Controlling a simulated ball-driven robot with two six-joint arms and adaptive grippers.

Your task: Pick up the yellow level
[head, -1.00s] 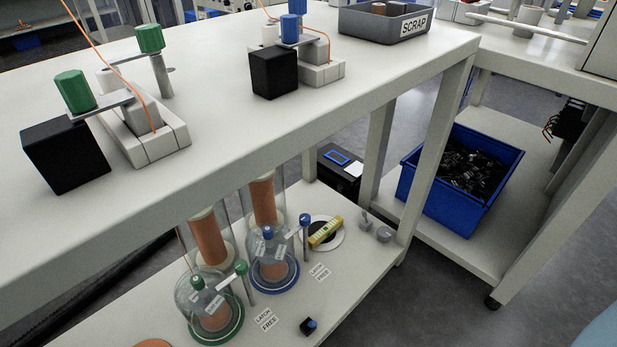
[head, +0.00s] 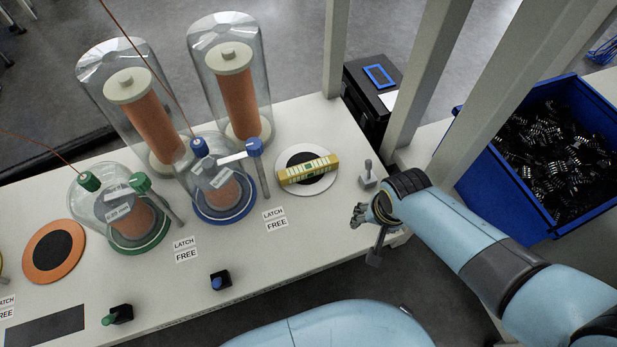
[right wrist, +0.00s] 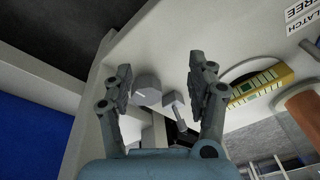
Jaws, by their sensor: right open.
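The yellow level (head: 307,170) is a short bar with pale and green markings. My left gripper is not in view.
A small grey post (head: 368,175) stands between the level and my right gripper. Glass domes with a blue base (head: 225,215) and a green base (head: 140,243) stand to the left. A blue bin (head: 480,200) is at the right. The shelf's front edge is mostly clear.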

